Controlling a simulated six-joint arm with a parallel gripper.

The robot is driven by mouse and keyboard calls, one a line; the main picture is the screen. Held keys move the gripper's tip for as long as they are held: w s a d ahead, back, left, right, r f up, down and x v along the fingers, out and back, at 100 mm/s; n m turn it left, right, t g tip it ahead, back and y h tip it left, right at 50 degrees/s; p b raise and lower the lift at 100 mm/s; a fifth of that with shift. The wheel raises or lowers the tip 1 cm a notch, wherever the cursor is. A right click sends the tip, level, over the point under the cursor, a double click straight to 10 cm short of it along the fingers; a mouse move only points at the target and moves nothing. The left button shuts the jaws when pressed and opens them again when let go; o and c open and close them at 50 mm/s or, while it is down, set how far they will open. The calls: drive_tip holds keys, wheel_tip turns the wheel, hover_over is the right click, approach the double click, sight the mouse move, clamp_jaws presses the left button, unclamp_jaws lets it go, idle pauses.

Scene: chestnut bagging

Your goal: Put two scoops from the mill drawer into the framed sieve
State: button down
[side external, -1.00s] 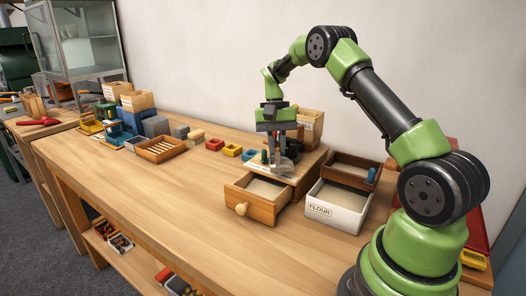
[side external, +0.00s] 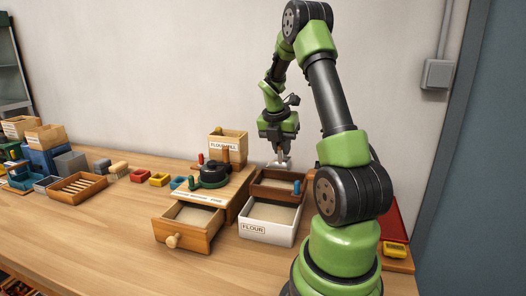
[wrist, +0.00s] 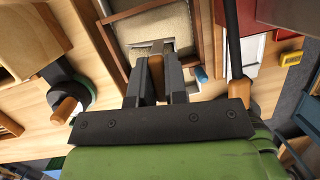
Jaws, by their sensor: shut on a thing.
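My gripper (side external: 278,142) is shut on the wooden handle of a small metal scoop (side external: 281,162) and holds it above the framed sieve (side external: 258,190). In the wrist view the handle (wrist: 156,76) lies between my fingers, and the scoop's metal end (wrist: 150,47) is over the sieve's pale bed. I cannot tell what the scoop holds. The brown-framed sieve sits at the back of the white flour box (side external: 254,230), with pale meal inside. The mill drawer (side external: 184,236) is pulled out to the left and holds pale meal.
The mill (side external: 213,174) with its labelled hopper (side external: 228,147) stands left of the sieve. A blue piece (side external: 297,187) is at the sieve's right side. The front table is clear.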

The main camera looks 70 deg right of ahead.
drive_tip(key=shift+s+d+n, duration=0.2)
drive_tip(key=shift+s+n, duration=0.15)
drive_tip(key=shift+n, duration=0.15)
drive_tip(key=shift+w+f+n+g, duration=0.3)
drive_tip(key=shift+w+f+g, duration=0.3)
drive_tip(key=shift+g, duration=0.2)
drive_tip(key=shift+w+f+g, duration=0.1)
drive_tip(key=shift+w+g, duration=0.25)
drive_tip(key=shift+g, duration=0.05)
drive_tip(key=shift+w+g, duration=0.6)
drive_tip(key=shift+g, duration=0.3)
drive_tip(key=w+n+g, duration=0.1)
drive_tip(key=w+g, duration=0.1)
drive_tip(key=g, duration=0.1)
drive_tip(key=shift+w+g+h, duration=0.2)
drive_tip(key=shift+g+h, duration=0.1)
drive_tip(key=shift+g, duration=0.1)
